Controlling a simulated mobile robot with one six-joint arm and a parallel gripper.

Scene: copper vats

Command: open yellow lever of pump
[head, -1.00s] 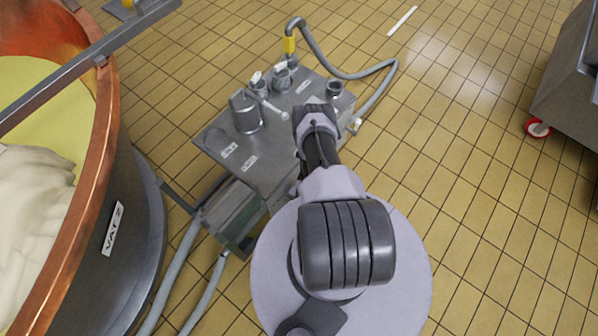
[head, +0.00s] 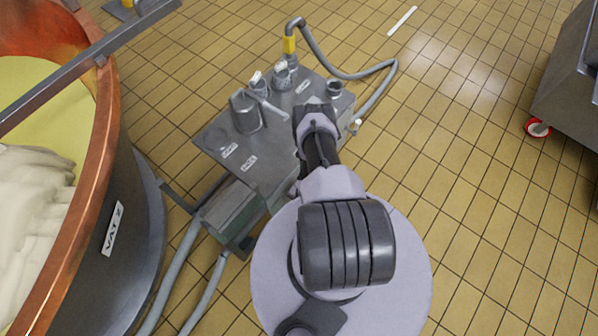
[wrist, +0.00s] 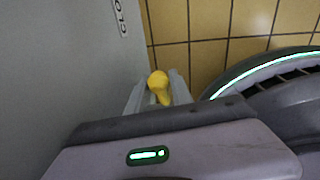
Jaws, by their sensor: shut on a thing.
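The pump (head: 270,165) is a grey metal box on the floor with fittings on its top, seen in the head view. In the wrist view, the yellow lever (wrist: 158,82) shows as a rounded yellow end between my two fingers. My gripper (wrist: 157,92) is shut on it, beside a plain grey panel (wrist: 70,60). A partly cut-off label on that panel reads "CLO". In the head view my arm reaches over the pump's right side and hides the gripper and this lever.
A copper vat (head: 108,130) labelled VAT 2 stands at the left. Grey hoses (head: 180,270) run along the floor beside it, and another hose (head: 350,75) loops behind the pump. A grey wheeled unit (head: 570,85) stands at the upper right. The tiled floor on the right is clear.

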